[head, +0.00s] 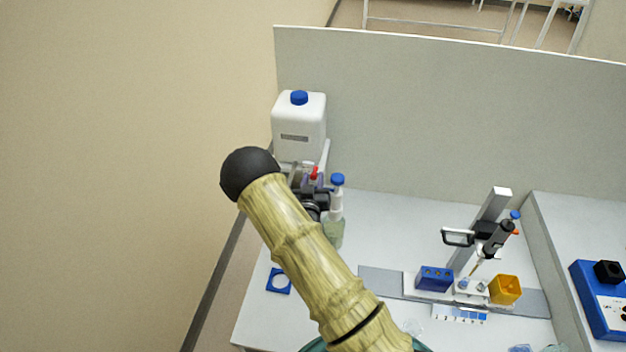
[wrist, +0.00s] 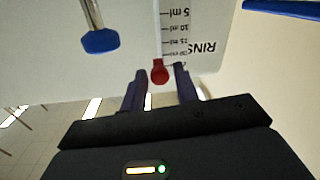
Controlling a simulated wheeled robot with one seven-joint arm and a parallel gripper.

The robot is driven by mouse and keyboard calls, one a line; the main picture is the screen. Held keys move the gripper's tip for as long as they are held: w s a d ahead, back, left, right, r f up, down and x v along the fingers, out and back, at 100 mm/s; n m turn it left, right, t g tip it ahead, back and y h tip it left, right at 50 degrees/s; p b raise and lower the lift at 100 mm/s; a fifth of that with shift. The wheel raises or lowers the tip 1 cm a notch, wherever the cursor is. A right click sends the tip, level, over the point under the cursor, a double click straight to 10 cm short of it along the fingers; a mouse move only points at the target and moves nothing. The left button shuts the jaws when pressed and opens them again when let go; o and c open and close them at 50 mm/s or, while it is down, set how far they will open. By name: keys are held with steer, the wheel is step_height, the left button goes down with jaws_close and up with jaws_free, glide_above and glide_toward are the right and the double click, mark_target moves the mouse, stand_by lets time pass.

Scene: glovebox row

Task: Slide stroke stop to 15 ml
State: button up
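The stroke stop is a red knob (wrist: 160,73) on a white scale plate (wrist: 178,35) in the wrist view. The scale reads 5, 10 and 15 ml downward, with blurred marks below. The knob sits below the 15 ml mark, near the lower marks; its exact reading is unclear. My gripper (wrist: 161,92) is open, one dark finger on each side of the knob, with gaps showing. In the head view the red stop (head: 314,173) shows beside my gripper, which my arm partly hides. A white container (head: 299,125) with a blue cap stands behind it.
A blue-capped bottle (head: 337,190) stands close to the right of the stop. Farther right are a pipette stand (head: 484,225), a blue block (head: 434,279) and a yellow box (head: 505,289). A grey partition (head: 440,120) closes the back.

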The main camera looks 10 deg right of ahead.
jaws_close()
step_height(320, 180, down, 3)
steer(key=b, duration=0.4)
steer(key=shift+f, duration=0.2)
steer(key=shift+r, duration=0.1)
steer(key=shift+o, duration=1.6)
jaws_free()
steer(key=b+v, duration=0.5)
steer(key=v, duration=1.2)
steer(key=shift+s+a+b, duration=0.15)
steer(key=shift+b, duration=0.2)
